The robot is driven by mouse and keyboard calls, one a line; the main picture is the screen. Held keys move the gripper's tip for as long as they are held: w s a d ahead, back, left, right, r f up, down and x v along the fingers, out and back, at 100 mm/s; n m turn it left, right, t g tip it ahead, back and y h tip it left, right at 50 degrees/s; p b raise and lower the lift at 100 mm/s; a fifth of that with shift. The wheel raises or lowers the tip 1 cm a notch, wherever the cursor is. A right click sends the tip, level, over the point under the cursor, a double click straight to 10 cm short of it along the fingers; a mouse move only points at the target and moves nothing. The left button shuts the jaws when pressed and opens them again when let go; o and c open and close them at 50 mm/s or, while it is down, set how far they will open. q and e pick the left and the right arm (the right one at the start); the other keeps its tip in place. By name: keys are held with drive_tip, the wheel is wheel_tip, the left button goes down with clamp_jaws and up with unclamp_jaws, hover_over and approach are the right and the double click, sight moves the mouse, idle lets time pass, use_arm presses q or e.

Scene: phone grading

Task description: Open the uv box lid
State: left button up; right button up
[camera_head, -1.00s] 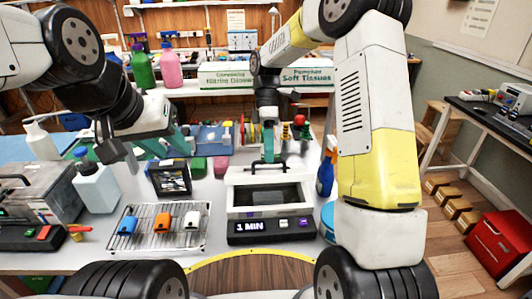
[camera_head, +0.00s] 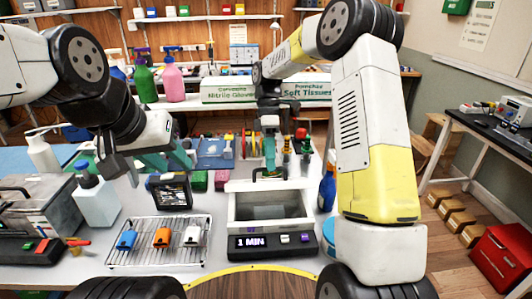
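The uv box (camera_head: 316,247) is a white box with a dark front panel reading "1 MIN", at the middle front of the table. Its white lid (camera_head: 240,186) is raised at the back, and the pale grey interior shows below it. The dark lid handle (camera_head: 287,170) is on the lid's far side. My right gripper (camera_head: 269,165) reaches down from behind, its teal-marked fingers at the middle of the handle and seemingly closed on it. My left gripper (camera_head: 122,172) hangs empty and open above the table at left, well away from the box.
A wire rack (camera_head: 148,255) with blue, orange and white small items lies left of the box. A blue spray bottle (camera_head: 327,188) stands close to the box's right.

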drive_tip(key=shift+a+r, duration=0.1)
drive_tip(key=shift+r, duration=0.05)
idle(0.3)
drive_tip(key=v, duration=0.7)
drive_tip(key=shift+r, duration=0.2)
